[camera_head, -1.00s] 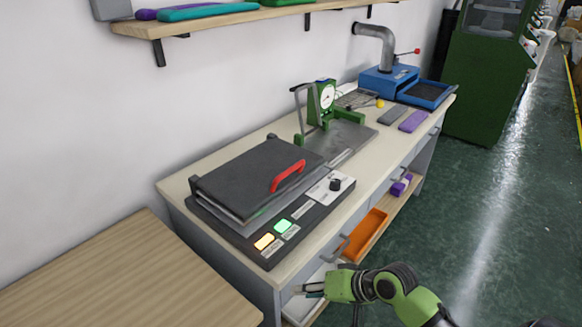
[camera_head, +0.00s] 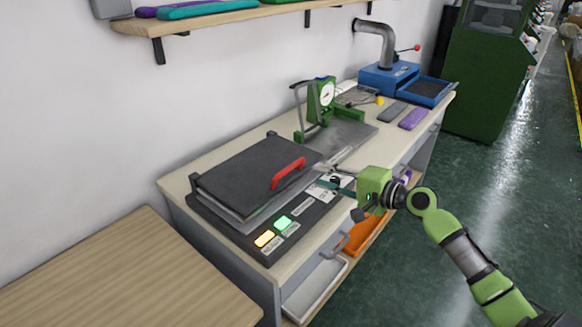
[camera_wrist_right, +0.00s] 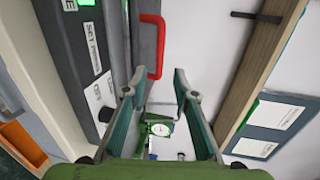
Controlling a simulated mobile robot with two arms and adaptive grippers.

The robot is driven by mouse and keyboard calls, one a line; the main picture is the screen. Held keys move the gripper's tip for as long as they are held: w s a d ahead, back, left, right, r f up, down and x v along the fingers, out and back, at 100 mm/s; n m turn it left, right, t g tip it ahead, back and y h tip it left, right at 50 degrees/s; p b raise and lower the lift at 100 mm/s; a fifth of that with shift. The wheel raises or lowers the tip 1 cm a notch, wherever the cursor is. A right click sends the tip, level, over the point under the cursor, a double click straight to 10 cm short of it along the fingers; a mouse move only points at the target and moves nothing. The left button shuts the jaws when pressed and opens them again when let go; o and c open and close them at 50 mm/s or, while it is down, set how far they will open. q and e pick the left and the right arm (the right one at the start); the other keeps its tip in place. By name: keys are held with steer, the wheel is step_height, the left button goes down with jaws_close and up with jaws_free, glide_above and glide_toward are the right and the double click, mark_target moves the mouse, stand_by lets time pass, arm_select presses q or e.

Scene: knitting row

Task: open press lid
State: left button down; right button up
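The press (camera_head: 288,243) sits on the workbench with its flat black lid (camera_head: 240,175) lying closed. A red handle (camera_head: 288,173) is fixed on the lid's front side. In the right wrist view the handle (camera_wrist_right: 155,48) shows just beyond the fingertips, apart from them. My right gripper (camera_head: 327,175) is over the press's right end, near the control knob, to the right of the handle. The right wrist view shows its two fingers (camera_wrist_right: 154,86) spread with nothing between them. My left gripper is in neither view.
A green dial gauge stand (camera_head: 322,102) stands behind the press, with a blue machine (camera_head: 390,78) farther along. Open drawers, one white (camera_head: 315,290) and one orange (camera_head: 368,238), are below the bench front. A wall shelf (camera_head: 190,22) hangs above.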

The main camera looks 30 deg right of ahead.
mark_target(293, 168)
steer(key=p+x, duration=0.1)
steer(key=x, duration=1.1)
steer(key=shift+a+p, duration=0.1)
steer(key=shift+p, duration=0.3)
steer(key=shift+s, duration=0.1)
jaws_close()
